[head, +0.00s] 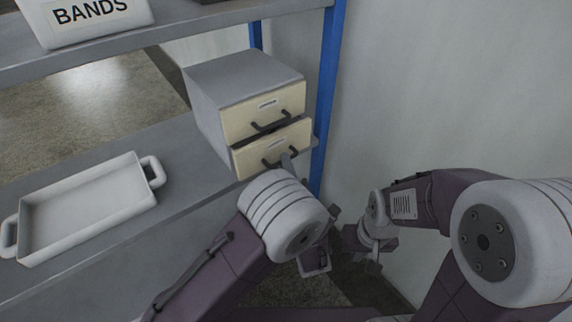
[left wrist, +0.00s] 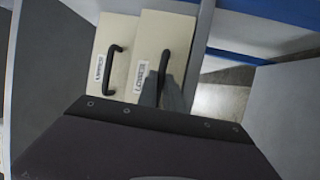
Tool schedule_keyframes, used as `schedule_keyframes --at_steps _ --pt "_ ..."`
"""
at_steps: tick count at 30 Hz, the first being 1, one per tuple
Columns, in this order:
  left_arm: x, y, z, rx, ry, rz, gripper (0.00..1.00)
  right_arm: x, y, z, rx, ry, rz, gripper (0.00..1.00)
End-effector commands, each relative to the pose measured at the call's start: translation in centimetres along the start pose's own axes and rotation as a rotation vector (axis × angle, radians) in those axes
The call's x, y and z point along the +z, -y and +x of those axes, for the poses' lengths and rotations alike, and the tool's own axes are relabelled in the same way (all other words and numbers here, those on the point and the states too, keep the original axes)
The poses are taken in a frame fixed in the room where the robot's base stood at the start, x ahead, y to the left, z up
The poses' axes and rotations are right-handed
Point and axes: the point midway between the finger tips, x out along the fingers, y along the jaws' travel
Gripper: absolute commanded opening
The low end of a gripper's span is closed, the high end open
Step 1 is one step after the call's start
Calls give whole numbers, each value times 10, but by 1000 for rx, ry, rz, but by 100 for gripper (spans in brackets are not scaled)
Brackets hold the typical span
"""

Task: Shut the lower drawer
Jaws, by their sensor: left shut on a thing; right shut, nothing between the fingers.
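A grey cabinet with two cream drawer fronts stands on the shelf in the head view. The lower drawer (head: 247,159) stands out a little past the upper drawer (head: 238,122). Its front, labelled LOWER, also shows in the left wrist view (left wrist: 177,34). My left gripper (head: 287,162) is at the lower drawer's dark handle (head: 268,162); in the left wrist view its fingers (left wrist: 161,88) are closed on the handle (left wrist: 164,62). My left wrist hides part of the fingers in the head view. My right gripper (head: 371,259) is shut and empty, away from the cabinet, low at the right.
A white tray (head: 140,204) with two handles lies on the shelf, left of the cabinet. A white bin labelled BANDS (head: 95,32) sits on the shelf above. A blue post (head: 326,95) rises just right of the cabinet, before a pale wall.

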Motion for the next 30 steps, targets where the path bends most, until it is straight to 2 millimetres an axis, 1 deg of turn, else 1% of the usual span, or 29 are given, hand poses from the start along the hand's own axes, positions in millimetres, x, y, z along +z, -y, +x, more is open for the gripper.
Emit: schedule_keyframes --at_steps 26,28,30 --pt "0 1 0 -2 -1 2 0 0 0 0 0 0 0 0" --pt "-3 -1 5 -2 -2 4 0 -1 0 -6 0 0 0 0" --pt "-7 -2 16 -2 -4 4 0 -2 0 -17 0 0 0 0"
